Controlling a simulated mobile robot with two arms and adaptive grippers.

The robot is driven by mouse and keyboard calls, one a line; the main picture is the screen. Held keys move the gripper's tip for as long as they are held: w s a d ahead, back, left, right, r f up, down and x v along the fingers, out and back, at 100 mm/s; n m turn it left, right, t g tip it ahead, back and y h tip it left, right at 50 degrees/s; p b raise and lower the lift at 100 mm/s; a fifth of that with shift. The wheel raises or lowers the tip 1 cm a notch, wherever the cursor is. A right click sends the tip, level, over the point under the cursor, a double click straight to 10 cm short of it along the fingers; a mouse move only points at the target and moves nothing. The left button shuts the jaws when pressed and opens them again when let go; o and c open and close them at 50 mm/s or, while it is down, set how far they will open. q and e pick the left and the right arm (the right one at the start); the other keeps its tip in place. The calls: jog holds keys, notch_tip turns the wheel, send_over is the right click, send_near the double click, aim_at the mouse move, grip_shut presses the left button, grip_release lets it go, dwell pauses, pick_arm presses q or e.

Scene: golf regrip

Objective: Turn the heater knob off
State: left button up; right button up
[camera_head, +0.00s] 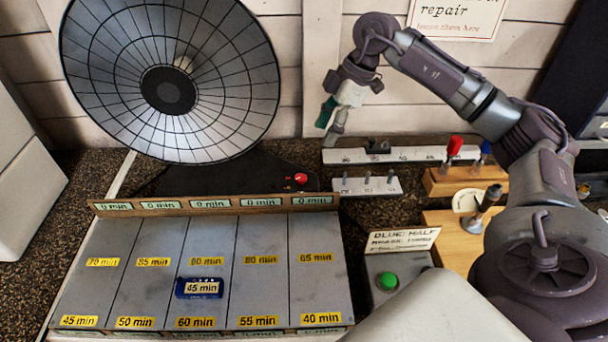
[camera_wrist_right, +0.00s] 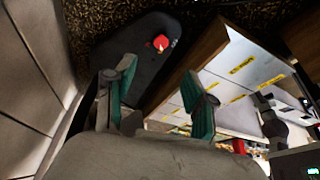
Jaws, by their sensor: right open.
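The heater has a round, dish-shaped grille (camera_head: 225,75) on a dark base (camera_head: 215,179). Its red knob (camera_head: 301,178) sits on the right end of that base. The knob also shows in the right wrist view (camera_wrist_right: 161,42), with a small pale mark beside it. My right gripper (camera_head: 332,116) is open and empty, above and behind the knob near the wall. In the right wrist view its two green-padded fingers (camera_wrist_right: 158,78) stand apart, with the knob beyond the gap between them. The gripper is not touching the knob. My left gripper is not in view.
A sectioned grey board (camera_head: 126,265) with minute labels lies in front of the heater, holding a blue "45 min" block (camera_head: 199,288). A green button (camera_head: 388,281) is at front right.

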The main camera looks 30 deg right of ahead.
aim_at(301, 177)
jog(key=p+x, duration=0.2)
jog(key=x, duration=0.9)
jog(key=shift+a+f, duration=0.2)
jog(key=shift+f, duration=0.2)
jog(key=shift+w+a+f, duration=0.1)
jog(key=shift+a+f, duration=0.05)
jog(key=shift+f, duration=0.3)
grip_shut()
